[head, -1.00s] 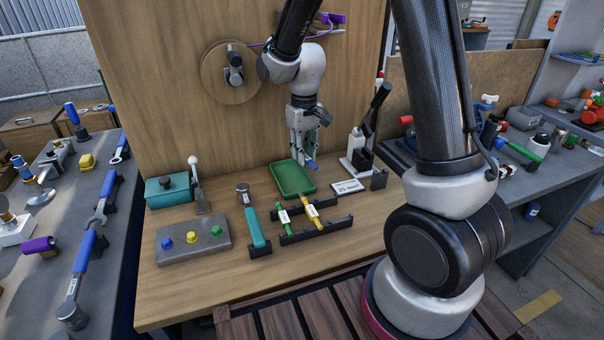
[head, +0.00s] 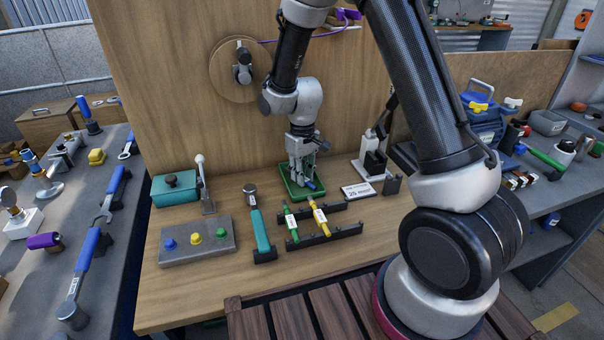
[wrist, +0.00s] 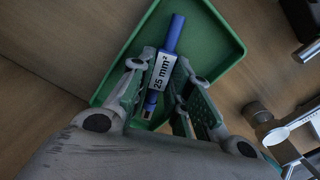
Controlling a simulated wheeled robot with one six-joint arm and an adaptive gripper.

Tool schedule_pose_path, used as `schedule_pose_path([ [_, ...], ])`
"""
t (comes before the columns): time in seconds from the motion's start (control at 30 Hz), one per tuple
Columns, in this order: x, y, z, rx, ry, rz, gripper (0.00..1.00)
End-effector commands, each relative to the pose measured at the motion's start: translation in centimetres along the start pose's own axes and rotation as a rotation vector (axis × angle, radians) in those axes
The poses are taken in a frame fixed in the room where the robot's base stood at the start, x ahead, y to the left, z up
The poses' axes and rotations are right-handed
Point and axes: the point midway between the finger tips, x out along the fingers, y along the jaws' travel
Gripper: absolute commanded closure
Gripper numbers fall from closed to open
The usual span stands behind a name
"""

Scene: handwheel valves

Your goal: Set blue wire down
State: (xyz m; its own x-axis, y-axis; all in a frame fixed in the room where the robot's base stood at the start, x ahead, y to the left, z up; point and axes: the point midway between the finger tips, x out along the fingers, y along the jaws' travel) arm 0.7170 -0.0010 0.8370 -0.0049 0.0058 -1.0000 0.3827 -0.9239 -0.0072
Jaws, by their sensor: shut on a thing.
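The green tray (wrist: 228,38) lies directly below the wire in that view. In the head view my gripper (head: 303,178) points down over the green tray (head: 286,187), and the blue wire (head: 312,184) shows at its fingertips. I cannot tell whether the wire touches the tray floor.
A rack (head: 322,237) with a green and a yellow wire stands in front of the tray. A 25 mm² sign (head: 358,190) and a lever tool (head: 376,155) stand to the right. A teal-handled hammer (head: 260,228) and a button box (head: 197,240) are left.

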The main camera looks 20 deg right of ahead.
Motion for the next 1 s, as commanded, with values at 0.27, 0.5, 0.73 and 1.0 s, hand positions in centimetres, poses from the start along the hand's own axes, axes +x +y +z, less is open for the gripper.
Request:
schedule_pose_path([
  [0.27, 0.1, 0.0, -0.1, 0.0, 0.002, 0.0, 1.0],
  [0.5, 0.3, 0.0, -0.1, 0.0, 0.002, 0.0, 0.59],
  [0.73, 0.3, 0.0, -0.1, 0.0, 0.002, 0.0, 0.59],
  [1.0, -2.8, 0.0, -0.2, 0.0, 0.007, 0.001, 0.59],
])
